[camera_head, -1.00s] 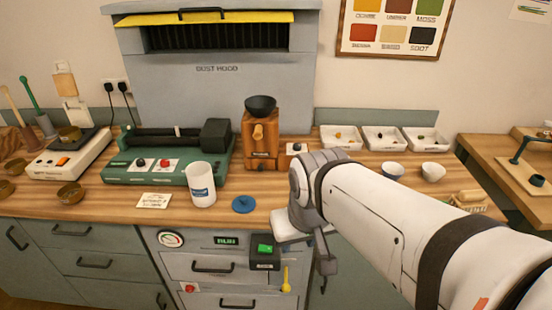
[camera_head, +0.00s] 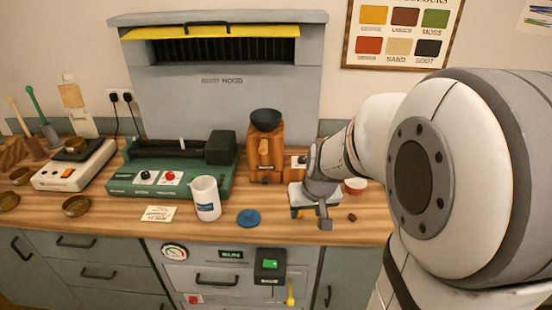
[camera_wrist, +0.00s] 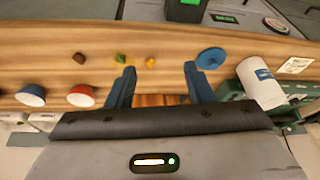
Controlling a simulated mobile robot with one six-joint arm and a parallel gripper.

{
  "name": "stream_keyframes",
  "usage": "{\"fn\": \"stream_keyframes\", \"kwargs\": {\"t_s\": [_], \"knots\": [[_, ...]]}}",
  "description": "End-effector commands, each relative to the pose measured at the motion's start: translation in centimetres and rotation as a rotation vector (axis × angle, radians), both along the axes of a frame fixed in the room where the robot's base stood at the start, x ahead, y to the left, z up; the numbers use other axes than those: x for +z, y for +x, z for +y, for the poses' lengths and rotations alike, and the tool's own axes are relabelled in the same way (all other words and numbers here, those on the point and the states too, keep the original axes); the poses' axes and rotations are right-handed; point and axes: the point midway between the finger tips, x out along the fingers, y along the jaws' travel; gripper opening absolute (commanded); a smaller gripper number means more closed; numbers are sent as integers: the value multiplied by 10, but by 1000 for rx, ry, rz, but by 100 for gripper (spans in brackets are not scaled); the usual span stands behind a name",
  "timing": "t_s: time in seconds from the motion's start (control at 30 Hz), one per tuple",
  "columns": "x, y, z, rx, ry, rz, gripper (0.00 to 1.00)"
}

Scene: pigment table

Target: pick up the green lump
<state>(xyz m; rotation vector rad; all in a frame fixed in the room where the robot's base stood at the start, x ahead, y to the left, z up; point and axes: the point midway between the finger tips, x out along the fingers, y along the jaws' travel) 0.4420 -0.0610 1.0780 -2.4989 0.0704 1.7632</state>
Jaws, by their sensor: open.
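The green lump (camera_wrist: 120,59) lies on the wooden counter (camera_wrist: 40,60) in the wrist view, just beyond the tip of the left finger. A yellow lump (camera_wrist: 150,62) lies to its right and a dark brown lump (camera_wrist: 79,58) to its left. My gripper (camera_wrist: 160,78) is open, with two blue fingers apart and nothing between them. In the head view my gripper (camera_head: 311,212) is low over the counter, right of the blue disc. The brown lump (camera_head: 352,217) shows to its right there. I cannot make out the green lump in the head view.
The blue disc (camera_wrist: 211,58) and white beaker (camera_wrist: 260,82) stand right in the wrist view. A red bowl (camera_wrist: 80,95) and blue bowl (camera_wrist: 31,94) stand left. In the head view, the wooden mill (camera_head: 265,150) is behind my gripper and the green machine (camera_head: 170,170) farther left.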

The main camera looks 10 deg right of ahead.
Motion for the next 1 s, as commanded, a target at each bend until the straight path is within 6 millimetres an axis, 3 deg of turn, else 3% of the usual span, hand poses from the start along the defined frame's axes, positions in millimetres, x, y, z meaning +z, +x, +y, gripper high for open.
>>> {"fn": "stream_keyframes", "kwargs": {"t_s": [0.1,0.2,0.4,0.77,1.0], "knots": [[-27,35,-31,-43,-5,-10,48],[-50,56,-55,-74,-18,-25,48],[-82,75,-87,-114,-41,-40,48],[-118,89,-97,-123,-48,-44,48],[-152,98,-102,-123,-48,-44,48]]}}
